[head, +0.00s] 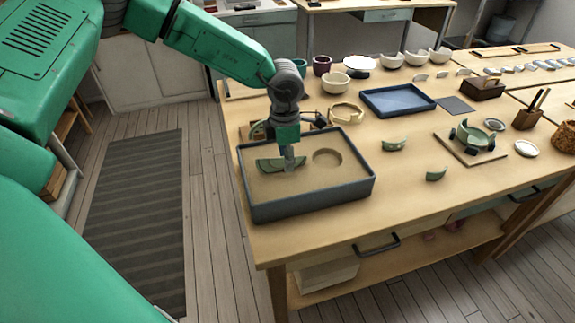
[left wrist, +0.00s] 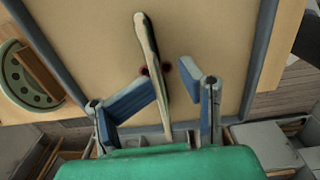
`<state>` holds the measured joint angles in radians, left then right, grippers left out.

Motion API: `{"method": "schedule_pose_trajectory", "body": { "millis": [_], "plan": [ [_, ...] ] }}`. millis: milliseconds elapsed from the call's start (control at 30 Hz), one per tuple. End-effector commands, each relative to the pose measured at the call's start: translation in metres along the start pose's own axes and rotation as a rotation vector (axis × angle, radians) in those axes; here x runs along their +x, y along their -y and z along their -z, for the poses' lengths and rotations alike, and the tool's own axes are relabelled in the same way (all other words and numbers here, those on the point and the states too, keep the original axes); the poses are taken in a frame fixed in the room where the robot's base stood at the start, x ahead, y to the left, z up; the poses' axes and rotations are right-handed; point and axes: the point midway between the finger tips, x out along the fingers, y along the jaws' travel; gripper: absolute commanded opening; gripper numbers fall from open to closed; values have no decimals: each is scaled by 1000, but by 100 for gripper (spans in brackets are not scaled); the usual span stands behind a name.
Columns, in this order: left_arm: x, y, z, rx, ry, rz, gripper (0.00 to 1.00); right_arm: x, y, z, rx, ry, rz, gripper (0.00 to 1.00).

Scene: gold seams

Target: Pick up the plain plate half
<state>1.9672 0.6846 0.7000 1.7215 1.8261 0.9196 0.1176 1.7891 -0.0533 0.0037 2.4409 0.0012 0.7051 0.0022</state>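The plate half (head: 268,164), a dull green half-disc, stands in the sand of the grey-rimmed tray (head: 312,206), straight edge up. In the left wrist view the plate half (left wrist: 149,45) is seen nearly edge-on. My left gripper (head: 289,164) is over the tray at the plate half's right part. In the left wrist view my left gripper (left wrist: 168,79) has its fingers apart on either side of the plate half. The left finger looks close to or touching it; a gap shows at the right finger. My right gripper is out of view.
A round hollow (head: 327,157) lies in the sand right of the plate half. Green shards (head: 394,145) and (head: 437,174) lie right of the tray. The front right tabletop is clear.

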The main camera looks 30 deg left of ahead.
Motion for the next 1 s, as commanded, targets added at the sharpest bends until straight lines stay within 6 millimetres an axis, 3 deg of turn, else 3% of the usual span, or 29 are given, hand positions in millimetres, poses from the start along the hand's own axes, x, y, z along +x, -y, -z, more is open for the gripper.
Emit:
{"method": "schedule_pose_trajectory", "body": {
  "millis": [33,67,467,1000],
  "plan": [
    [14,2,11,-4,-26,13,32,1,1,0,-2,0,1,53],
    [15,2,11,-5,-25,13,32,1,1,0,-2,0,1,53],
    [11,10,2,-2,-37,-2,32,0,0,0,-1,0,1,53],
    [15,6,6,-5,-27,2,32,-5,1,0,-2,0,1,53]
  ]
}}
